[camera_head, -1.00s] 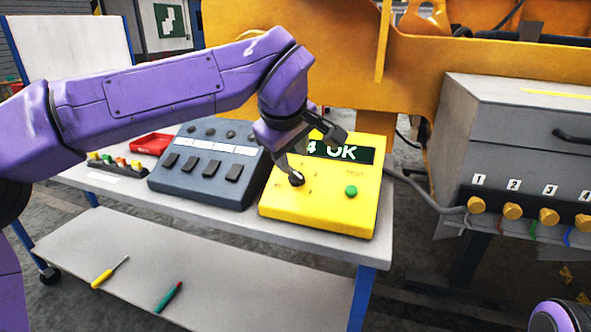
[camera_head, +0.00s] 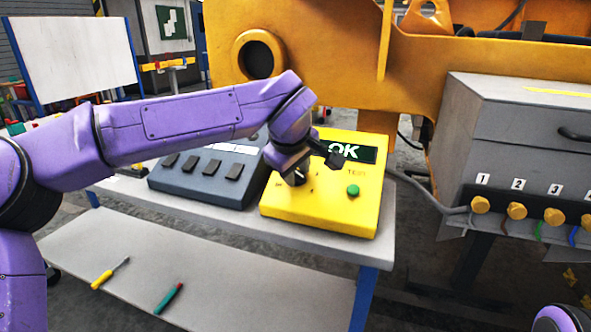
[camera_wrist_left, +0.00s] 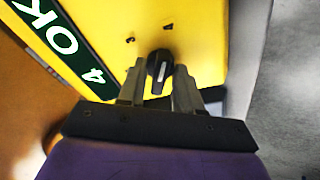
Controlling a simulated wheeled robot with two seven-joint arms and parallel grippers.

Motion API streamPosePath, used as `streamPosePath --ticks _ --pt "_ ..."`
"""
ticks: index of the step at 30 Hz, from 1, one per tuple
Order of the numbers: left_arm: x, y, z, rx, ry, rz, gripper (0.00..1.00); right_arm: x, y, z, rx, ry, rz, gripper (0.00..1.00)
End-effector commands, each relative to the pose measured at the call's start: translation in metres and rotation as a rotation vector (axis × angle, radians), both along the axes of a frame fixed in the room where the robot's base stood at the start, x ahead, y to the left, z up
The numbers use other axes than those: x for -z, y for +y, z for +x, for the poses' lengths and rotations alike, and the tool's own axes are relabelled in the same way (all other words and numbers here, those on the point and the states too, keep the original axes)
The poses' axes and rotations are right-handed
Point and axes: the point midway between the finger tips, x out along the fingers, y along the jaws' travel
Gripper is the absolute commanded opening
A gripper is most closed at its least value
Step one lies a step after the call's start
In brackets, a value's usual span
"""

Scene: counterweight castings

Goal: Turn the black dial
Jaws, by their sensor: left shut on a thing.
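The yellow test box (camera_head: 335,214) stands on the bench's right end, with a green button (camera_head: 353,190) and a dark display (camera_head: 357,152). The black dial (camera_head: 298,179) is on its front left, mostly covered by my left gripper (camera_head: 296,172) in the head view. In the left wrist view the dial (camera_wrist_left: 160,66) sits between the two fingers of my left gripper (camera_wrist_left: 160,78), which is shut on it. A pale mark shows on the dial. My right gripper is out of view.
A dark blue box (camera_head: 205,180) with several black switches stands left of the yellow box. The lower shelf (camera_head: 220,275) holds a yellow screwdriver (camera_head: 108,274) and a green-handled tool (camera_head: 168,298). A grey cabinet (camera_head: 520,125) with numbered connectors stands to the right.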

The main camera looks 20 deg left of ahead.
Motion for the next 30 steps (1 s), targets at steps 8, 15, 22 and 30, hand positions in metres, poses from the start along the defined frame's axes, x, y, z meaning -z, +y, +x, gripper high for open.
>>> streamPosePath --ticks 8,15,22,30 --pt "-0.004 0.000 0.000 -0.088 0.002 -0.049 0.04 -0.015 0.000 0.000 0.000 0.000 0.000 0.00" --pt "-0.005 0.000 0.001 -0.260 0.007 -0.144 0.04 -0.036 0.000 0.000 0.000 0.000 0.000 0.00" --pt "-0.005 0.000 0.001 -0.452 0.010 -0.250 0.04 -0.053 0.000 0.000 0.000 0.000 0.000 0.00" --pt "-0.004 0.000 0.002 -0.678 0.014 -0.375 0.04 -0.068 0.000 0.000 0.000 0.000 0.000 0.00"
